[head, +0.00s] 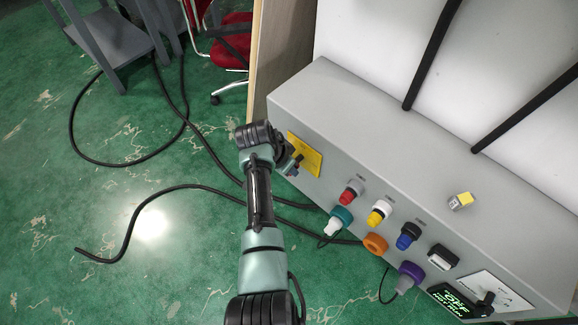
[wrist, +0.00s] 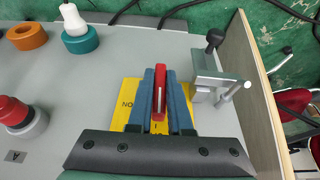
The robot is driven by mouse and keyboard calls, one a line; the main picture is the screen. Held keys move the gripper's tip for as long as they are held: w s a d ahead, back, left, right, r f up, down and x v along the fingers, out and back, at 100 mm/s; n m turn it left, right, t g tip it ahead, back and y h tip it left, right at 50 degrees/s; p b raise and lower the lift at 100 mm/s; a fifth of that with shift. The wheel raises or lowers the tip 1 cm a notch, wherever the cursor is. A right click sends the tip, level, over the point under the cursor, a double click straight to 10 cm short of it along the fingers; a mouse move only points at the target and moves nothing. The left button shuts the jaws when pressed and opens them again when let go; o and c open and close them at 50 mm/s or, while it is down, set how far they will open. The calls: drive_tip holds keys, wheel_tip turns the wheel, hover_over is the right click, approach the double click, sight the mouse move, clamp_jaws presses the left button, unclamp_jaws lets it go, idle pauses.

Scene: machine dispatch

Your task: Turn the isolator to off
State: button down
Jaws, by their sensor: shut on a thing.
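The isolator is a yellow plate (head: 308,152) on the sloping front of the grey console, at its left end in the head view. In the wrist view its plate (wrist: 125,92) carries black lettering that reads "ON" upside down. Its red handle (wrist: 159,76) stands out from the plate, close to upright in the picture. My gripper (wrist: 160,88) is shut on the red handle, with one blue-grey finger on each side. In the head view my gripper (head: 291,164) is at the plate, and my wrist hides the handle. The fingers cover part of the plate's lettering.
A metal bracket with a black knob (wrist: 215,40) sits close beside the isolator. Cables lie on the green floor.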

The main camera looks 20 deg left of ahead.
drive_tip(key=shift+w+d+r, duration=0.2)
drive_tip(key=shift+w+r, duration=0.2)
drive_tip(key=shift+w, duration=0.1)
drive_tip(key=c, duration=0.8)
unclamp_jaws()
drive_tip(key=shift+c, duration=0.2)
drive_tip(key=shift+s+f, duration=0.15)
drive_tip(key=shift+s+a+r, duration=0.15)
drive_tip(key=shift+s+r, duration=0.05)
drive_tip(key=shift+r, duration=0.2)
drive_tip(key=p+v, duration=0.2)
drive_tip(key=v, duration=1)
drive_tip(key=shift+s, duration=0.1)
